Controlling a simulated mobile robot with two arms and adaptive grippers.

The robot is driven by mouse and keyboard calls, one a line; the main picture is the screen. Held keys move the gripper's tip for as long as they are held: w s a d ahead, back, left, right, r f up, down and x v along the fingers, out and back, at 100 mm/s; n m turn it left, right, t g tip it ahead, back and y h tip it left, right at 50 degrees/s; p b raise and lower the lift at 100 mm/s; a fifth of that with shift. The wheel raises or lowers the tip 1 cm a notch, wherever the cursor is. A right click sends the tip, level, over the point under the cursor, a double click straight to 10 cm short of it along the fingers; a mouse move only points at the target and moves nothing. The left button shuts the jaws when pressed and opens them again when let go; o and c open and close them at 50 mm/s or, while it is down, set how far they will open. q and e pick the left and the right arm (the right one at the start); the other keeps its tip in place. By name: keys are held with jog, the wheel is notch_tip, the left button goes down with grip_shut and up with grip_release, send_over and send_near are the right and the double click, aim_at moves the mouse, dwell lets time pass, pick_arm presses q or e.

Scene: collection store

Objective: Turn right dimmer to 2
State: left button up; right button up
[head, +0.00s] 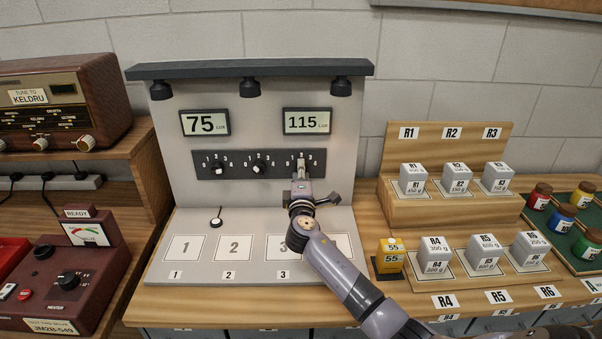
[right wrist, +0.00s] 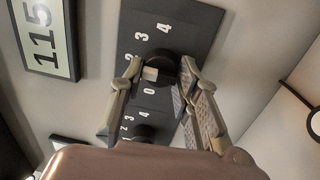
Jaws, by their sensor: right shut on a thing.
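The right dimmer (right wrist: 160,66) is a dark round knob with a pale mark, on a black strip with white numbers from 0 to 4. In the right wrist view its pale mark faces the left side of the picture, toward the lower numbers; the exact number is hard to read. My right gripper (right wrist: 158,78) has one finger on each side of the knob and is shut on it. In the head view my right gripper (head: 301,172) covers most of this dimmer. The right display (head: 307,121) reads 115 lux. My left gripper is not in view.
The left dimmer (head: 217,168) and middle dimmer (head: 259,167) sit on the same panel (head: 238,158). The left display (head: 205,122) reads 75 lux. A small switch lever (head: 217,219) stands below. Labelled weights (head: 412,180) are on the right, a radio (head: 60,105) on the left.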

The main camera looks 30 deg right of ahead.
dwell(0.3)
jog(key=o, duration=1.2)
jog(key=shift+c, duration=0.2)
jog(key=shift+a, duration=0.1)
jog(key=r+v, duration=0.1)
jog(key=v, duration=1.1)
jog(key=shift+f, duration=0.5)
